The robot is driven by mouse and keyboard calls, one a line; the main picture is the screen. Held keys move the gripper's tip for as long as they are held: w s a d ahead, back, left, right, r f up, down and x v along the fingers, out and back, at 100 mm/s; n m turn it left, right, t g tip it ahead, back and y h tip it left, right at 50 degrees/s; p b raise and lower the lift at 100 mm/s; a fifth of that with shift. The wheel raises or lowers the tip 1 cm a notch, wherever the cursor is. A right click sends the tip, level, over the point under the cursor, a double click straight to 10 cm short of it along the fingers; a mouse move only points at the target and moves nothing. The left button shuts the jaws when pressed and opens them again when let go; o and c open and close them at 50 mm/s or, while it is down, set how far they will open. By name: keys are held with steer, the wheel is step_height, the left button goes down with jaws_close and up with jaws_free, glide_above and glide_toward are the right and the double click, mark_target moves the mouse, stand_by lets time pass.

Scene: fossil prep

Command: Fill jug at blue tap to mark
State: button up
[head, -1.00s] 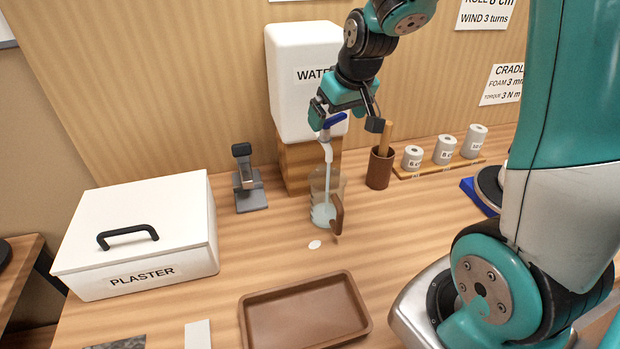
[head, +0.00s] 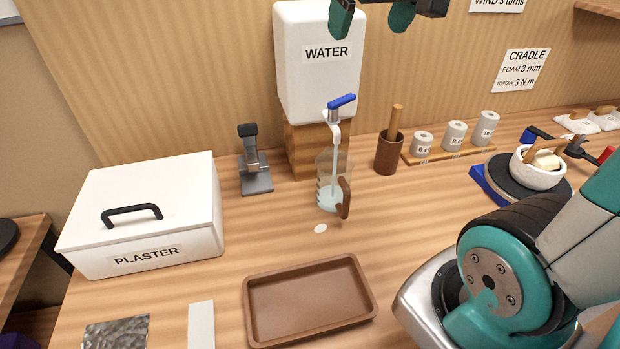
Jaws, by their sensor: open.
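The clear jug (head: 327,187) with a brown handle stands upright on the bench under the tap. A stream of water runs from the spout into it, and pale water covers its lower part. The level against the jug's marks is too small to read. The blue tap lever (head: 341,101) sits on the front of the white WATER tank (head: 318,75) and points up to the right. My gripper (head: 372,18) is at the top edge of the view, above and right of the lever, apart from it. It is open and empty, and partly cut off by the frame.
A white PLASTER box (head: 140,215) is at the left, with a grey stand (head: 254,165) beside it. A brown tray (head: 308,300) lies in front. A brown cup (head: 389,152) and several labelled rolls (head: 454,136) are right of the jug.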

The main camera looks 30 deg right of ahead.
steer(key=s+a+f+n+g+y, duration=0.2)
steer(key=s+a+f+n, duration=0.2)
steer(key=s+a, duration=0.3)
steer(key=s+a+f+n+g+y+p, duration=0.1)
steer(key=s+a+f+n+g+y, duration=0.1)
steer(key=s+a+f, duration=0.4)
steer(key=shift+s+a+f+n, duration=0.4)
steer(key=shift+s+a+n, duration=0.45)
steer(key=shift+a, duration=2)
steer(key=shift+w, duration=0.15)
steer(key=shift+c, duration=0.2)
stand_by(2.9)
